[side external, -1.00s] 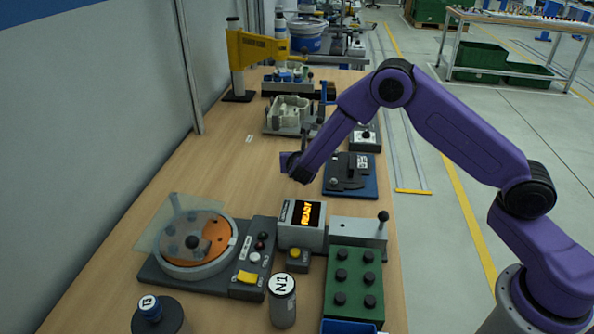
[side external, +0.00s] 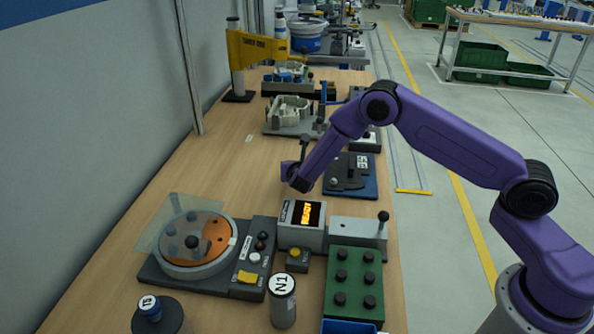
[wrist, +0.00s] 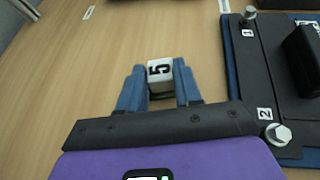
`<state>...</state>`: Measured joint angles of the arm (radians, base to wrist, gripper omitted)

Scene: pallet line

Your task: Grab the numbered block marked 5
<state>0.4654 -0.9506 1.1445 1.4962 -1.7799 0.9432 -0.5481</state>
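The block marked 5 (wrist: 160,72) is a small pale block with a dark 5 on its upper face, seen in the wrist view. My gripper (wrist: 160,78) has two blue fingers, one on each side of the block. The fingers are apart, and the block shows between and just beyond their tips. Whether either finger touches it is too small to tell. In the side view my gripper (side external: 290,172) is low over the wooden table, and the block cannot be made out there.
A dark plate on a blue base, marked 1 and 2 (wrist: 250,75), lies close to the right of my gripper. A grey box with a lit display (side external: 302,222) stands nearer the side camera. The table to the left (side external: 215,165) is clear.

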